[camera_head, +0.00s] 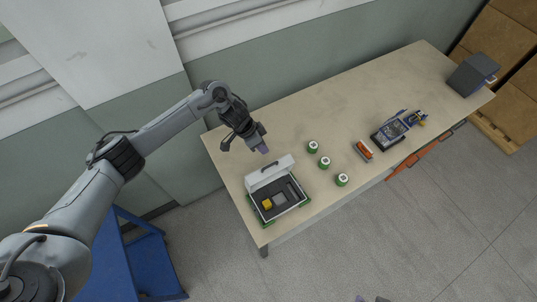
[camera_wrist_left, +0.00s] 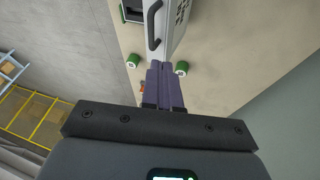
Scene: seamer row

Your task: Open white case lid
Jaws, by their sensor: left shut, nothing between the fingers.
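The white case (camera_head: 289,209) stands at the near left end of the table, its lid (camera_head: 270,173) raised and tilted back. Its dark inside shows, with a yellow piece (camera_head: 267,204) and a grey square piece in it. The lid's black handle shows in the left wrist view (camera_wrist_left: 154,25). My left gripper (camera_head: 264,149) is shut and empty just behind the raised lid; its purple fingers show together in the left wrist view (camera_wrist_left: 165,84). I see no clear contact with the lid. Two small shapes at the bottom edge of the head view may be my right gripper's fingertips (camera_head: 371,299).
Three green and white cylinders (camera_head: 325,162) stand right of the case. An orange item (camera_head: 363,150), a blue and grey device (camera_head: 391,132) and a dark grey box (camera_head: 472,75) lie farther right. The table's back strip (camera_head: 330,95) is clear.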

